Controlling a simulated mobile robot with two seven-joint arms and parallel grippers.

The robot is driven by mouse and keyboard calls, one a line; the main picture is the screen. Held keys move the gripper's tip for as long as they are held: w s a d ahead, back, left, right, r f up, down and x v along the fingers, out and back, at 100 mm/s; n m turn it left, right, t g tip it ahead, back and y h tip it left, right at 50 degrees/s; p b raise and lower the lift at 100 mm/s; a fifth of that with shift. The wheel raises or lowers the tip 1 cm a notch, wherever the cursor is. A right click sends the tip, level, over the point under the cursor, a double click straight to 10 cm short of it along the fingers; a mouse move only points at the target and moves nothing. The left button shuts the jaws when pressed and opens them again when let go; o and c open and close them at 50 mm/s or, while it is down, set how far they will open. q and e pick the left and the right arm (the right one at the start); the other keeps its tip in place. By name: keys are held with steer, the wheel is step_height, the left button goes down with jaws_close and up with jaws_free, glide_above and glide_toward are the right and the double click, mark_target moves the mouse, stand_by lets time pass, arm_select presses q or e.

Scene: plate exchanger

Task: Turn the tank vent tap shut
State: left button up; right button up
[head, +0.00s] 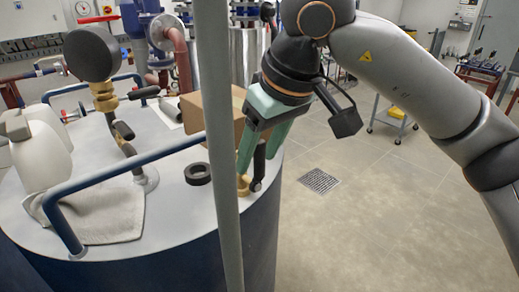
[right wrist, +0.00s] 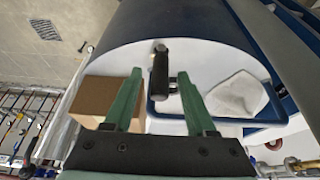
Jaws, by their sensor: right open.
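The tank vent tap has a black lever handle (head: 259,162) on a brass body (head: 243,186) at the right edge of the pale tank top (head: 180,215). My right gripper (head: 257,165) is open and points down at the tap, its green fingers on either side of the handle. In the right wrist view the handle (right wrist: 159,72) shows between the two spread fingertips, with a gap to each. I cannot tell whether the fingers touch the tap. Part of the brass body is hidden by a finger and the grey pole. My left gripper is out of view.
A grey upright pole (head: 222,120) crosses the view beside the gripper. A cardboard box (head: 195,112) stands behind. A black ring (head: 198,173), a cloth (head: 100,217), a white jug (head: 38,150), a blue rail (head: 130,163) and a gauge (head: 92,54) on brass fittings are on the tank.

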jaws_close()
stand_by(0.3)
stand_by(1.1)
